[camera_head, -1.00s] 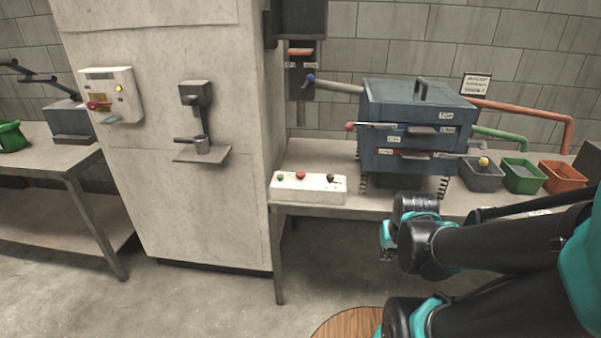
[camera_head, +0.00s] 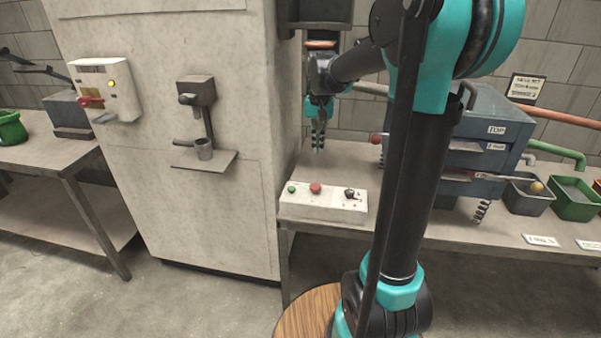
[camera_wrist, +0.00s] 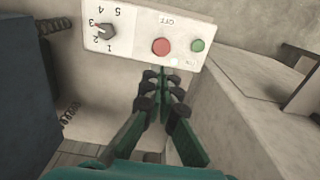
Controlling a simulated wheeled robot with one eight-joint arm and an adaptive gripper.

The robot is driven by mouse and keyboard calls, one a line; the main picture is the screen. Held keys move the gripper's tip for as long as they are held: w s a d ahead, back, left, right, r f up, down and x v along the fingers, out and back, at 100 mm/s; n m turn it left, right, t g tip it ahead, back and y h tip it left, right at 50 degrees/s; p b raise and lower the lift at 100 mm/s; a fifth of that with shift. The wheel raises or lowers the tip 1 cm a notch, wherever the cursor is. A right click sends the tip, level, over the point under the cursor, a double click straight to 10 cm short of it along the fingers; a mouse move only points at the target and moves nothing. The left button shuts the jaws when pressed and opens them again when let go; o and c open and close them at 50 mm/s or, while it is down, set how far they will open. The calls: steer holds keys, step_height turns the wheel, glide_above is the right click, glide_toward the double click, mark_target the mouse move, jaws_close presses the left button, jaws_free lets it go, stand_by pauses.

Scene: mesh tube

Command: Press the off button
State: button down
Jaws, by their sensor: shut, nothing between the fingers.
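A white control box (camera_head: 322,204) lies on the table, and it also shows in the wrist view (camera_wrist: 136,38). Its red button (camera_head: 315,188) is beside the word OFF in the wrist view (camera_wrist: 161,46). A smaller green button (camera_head: 292,188) sits beside it, near a small ON label in the wrist view (camera_wrist: 198,46). A dark dial knob (camera_head: 349,193) with numbers is at the other end. My gripper (camera_head: 318,148) is shut and empty, pointing down above and behind the box. In the wrist view its fingertips (camera_wrist: 165,77) appear just below the red button, apart from it.
A blue-grey drawer cabinet (camera_head: 500,128) stands right of the box, partly hidden by my arm. Several bins, including a green one (camera_head: 575,200), are farther right. A large grey housing (camera_head: 215,230) rises on the left, close beside the table.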

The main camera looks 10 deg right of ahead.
mark_target(315, 186)
steer(key=shift+w+a+r, duration=0.2)
steer(key=shift+w+a, duration=0.1)
steer(key=shift+w, duration=0.1)
step_height(315, 186, down, 14)
steer(key=shift+f, duration=0.1)
stand_by(0.6)
steer(key=shift+s+f, duration=0.2)
steer(key=shift+f, duration=0.75)
step_height(315, 186, up, 14)
steer(key=shift+w, duration=0.15)
steer(key=shift+r, duration=0.1)
stand_by(0.6)
